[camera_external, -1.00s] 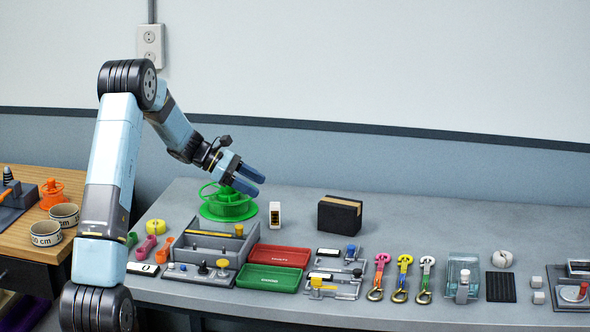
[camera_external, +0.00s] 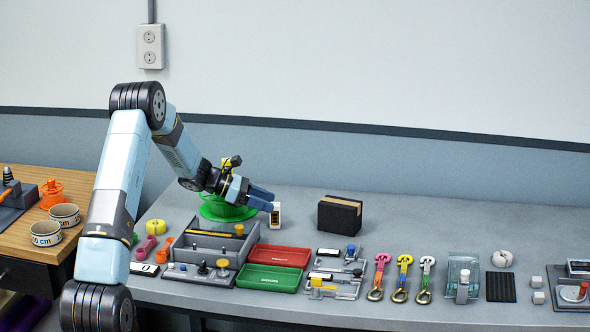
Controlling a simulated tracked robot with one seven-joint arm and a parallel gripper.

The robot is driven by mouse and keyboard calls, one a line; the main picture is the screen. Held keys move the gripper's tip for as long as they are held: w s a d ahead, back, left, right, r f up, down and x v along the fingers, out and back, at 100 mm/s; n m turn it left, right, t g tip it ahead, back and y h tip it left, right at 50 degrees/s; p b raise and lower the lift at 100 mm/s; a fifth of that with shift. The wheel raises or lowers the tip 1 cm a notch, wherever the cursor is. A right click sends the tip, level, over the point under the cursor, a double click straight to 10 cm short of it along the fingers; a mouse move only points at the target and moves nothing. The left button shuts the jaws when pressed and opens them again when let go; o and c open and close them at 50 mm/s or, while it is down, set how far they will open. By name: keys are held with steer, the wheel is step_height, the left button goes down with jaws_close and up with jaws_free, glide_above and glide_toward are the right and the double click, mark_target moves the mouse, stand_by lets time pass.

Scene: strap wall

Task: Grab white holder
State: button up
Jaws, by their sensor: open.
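A small upright white holder (camera_external: 276,219) with a dark and yellow front stands on the grey table, between the green spool and the black box. My gripper (camera_external: 264,199) has blue fingers and is open. Its fingertips are above and just left of the white holder, close to its top in the picture. Whether they touch it cannot be told. The fingers partly hide the holder's upper left and the green spool behind.
The green spool (camera_external: 215,209) is beneath and behind my gripper. A black box (camera_external: 340,215) stands to the right. A grey divided tray (camera_external: 195,250), a red tray (camera_external: 279,256) and a green tray (camera_external: 268,278) lie in front. The back right of the table is clear.

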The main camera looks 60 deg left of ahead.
mark_target(275, 215)
steer(key=shift+x, duration=2.9)
steer(key=shift+f, duration=0.1)
steer(key=c, duration=1.1)
